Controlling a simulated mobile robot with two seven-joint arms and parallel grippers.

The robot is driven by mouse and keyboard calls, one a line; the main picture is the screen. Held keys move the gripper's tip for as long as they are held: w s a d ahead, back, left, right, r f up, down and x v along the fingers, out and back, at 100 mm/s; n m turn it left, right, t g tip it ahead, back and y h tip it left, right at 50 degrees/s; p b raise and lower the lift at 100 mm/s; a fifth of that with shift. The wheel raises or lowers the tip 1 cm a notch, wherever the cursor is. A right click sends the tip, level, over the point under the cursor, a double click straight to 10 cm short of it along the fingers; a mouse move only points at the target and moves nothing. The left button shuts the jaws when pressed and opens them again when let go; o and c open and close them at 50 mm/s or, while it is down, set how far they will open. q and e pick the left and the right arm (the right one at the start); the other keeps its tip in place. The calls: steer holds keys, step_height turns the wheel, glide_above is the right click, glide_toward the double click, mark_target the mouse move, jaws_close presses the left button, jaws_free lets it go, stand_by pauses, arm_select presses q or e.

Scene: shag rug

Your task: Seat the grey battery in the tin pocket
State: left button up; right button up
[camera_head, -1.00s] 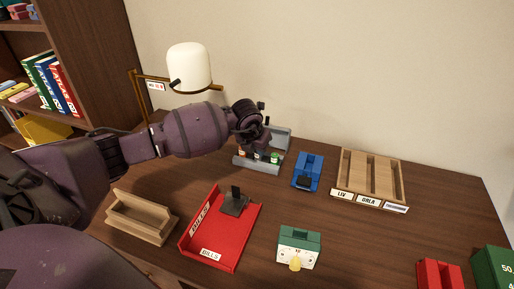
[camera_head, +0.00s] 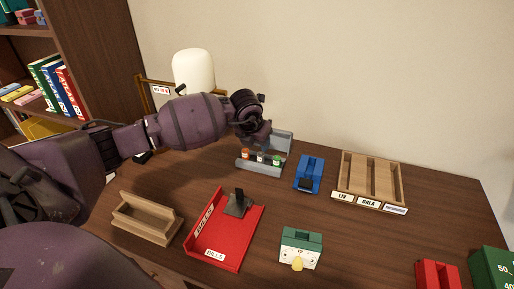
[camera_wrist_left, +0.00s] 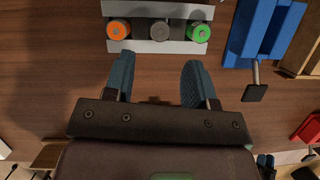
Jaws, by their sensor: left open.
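The grey tin (camera_head: 262,169) stands at the back of the desk with its lid raised. A row in it holds an orange-topped battery, the grey battery (camera_wrist_left: 160,31) and a green-topped battery. The grey battery is upright between the other two; how deep it sits cannot be told. My left gripper (camera_wrist_left: 157,72) is open and empty, its fingertips apart from the batteries, on the near side of the row. In the head view it hangs just above the tin (camera_head: 260,140). Small bluish finger-like shapes at the wrist view's lower right may be my right gripper (camera_wrist_left: 265,160).
A blue device (camera_head: 309,174) and a wooden divided tray (camera_head: 370,178) stand right of the tin. A lamp (camera_head: 193,70) is behind my left arm. Bare desk lies between.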

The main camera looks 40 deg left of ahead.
arm_select(q)
steer(key=p+v, duration=0.1)
steer(key=v, duration=0.5)
steer(key=shift+r, duration=0.25)
steer(key=shift+s, duration=0.15)
